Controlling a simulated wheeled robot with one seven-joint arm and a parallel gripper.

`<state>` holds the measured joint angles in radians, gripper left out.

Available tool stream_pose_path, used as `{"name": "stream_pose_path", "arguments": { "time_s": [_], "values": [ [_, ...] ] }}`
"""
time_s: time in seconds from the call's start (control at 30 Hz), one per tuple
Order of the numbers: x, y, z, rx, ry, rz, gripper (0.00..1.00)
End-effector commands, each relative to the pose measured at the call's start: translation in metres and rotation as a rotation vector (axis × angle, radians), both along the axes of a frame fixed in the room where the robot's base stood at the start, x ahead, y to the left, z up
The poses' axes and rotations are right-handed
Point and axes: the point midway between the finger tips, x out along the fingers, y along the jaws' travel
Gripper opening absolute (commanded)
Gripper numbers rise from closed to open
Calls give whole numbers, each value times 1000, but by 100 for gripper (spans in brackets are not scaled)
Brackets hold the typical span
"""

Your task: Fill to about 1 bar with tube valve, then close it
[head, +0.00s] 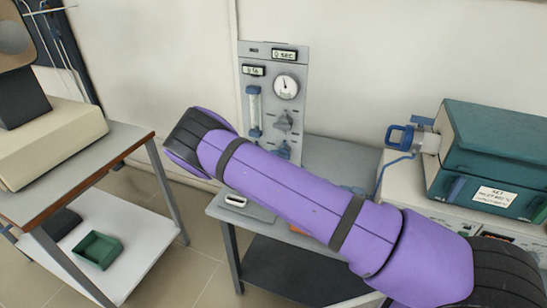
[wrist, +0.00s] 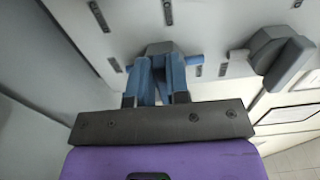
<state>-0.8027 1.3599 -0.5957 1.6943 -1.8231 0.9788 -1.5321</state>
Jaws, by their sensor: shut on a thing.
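In the wrist view my gripper (wrist: 158,78) has its two blue fingers closed at a blue valve handle (wrist: 192,60) on a grey hub (wrist: 158,48). I take it to be shut on this handle; the fingers hide much of it. In the head view the grey gas panel (head: 271,60) stands upright against the wall. It carries a round white gauge (head: 286,87) with its needle near the top, two small displays, a clear tube meter (head: 254,105), a grey knob (head: 284,121) and a blue valve part (head: 284,150). My arm hides the gripper in this view.
A teal furnace (head: 490,150) with a blue handle (head: 399,137) and a blue tube stands on the right. A left table (head: 130,138) has a green tray (head: 97,250) on its lower shelf. A grey knob (wrist: 275,55) sits right of my gripper in the wrist view.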

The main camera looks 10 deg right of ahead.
Motion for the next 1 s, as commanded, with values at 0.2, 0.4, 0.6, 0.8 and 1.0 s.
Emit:
{"name": "stream_pose_path", "arguments": {
  "time_s": [0.2,0.4,0.6,0.8,1.0],
  "values": [
    [-2,0,-3,-16,18,0,0],
    [-2,0,-3,-17,19,-1,0],
    [-2,0,-3,-17,17,-1,32],
    [-1,0,-2,-17,15,0,42],
    [-4,3,-1,-17,15,0,42]
  ]
}}
